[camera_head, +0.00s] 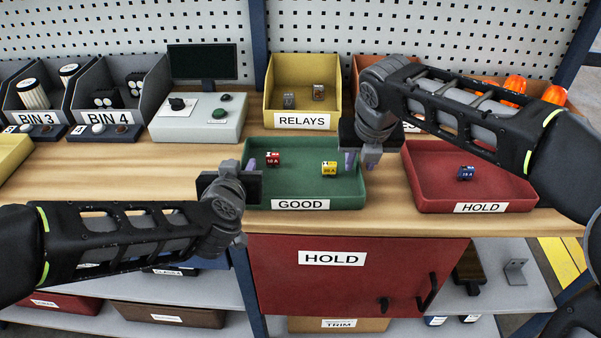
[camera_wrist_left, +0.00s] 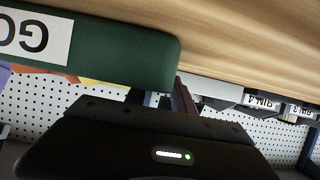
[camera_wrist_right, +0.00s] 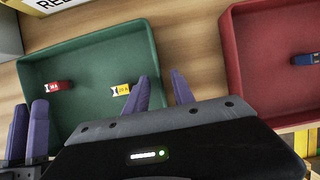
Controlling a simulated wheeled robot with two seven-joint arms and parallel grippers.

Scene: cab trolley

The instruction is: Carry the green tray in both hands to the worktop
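The green tray (camera_head: 310,192), labelled GOOD, sits on the wooden worktop (camera_head: 395,222). It holds a red block (camera_head: 273,159) and a yellow block (camera_head: 329,168). My left gripper (camera_head: 249,164) is at the tray's left end wall; its fingers (camera_wrist_right: 27,132) stand on either side of that wall in the right wrist view. My right gripper (camera_head: 361,161) is at the right end wall, with one finger inside and one outside. A gap shows between its fingers (camera_wrist_right: 166,92). The left fingers are partly hidden by the tray in the left wrist view.
A red HOLD tray (camera_head: 430,190) with a blue block (camera_head: 466,173) stands close on the right. A yellow RELAYS bin (camera_head: 301,121) and a grey control box (camera_head: 217,126) stand behind. A red HOLD door (camera_head: 350,285) is below the front edge. Bare worktop lies left.

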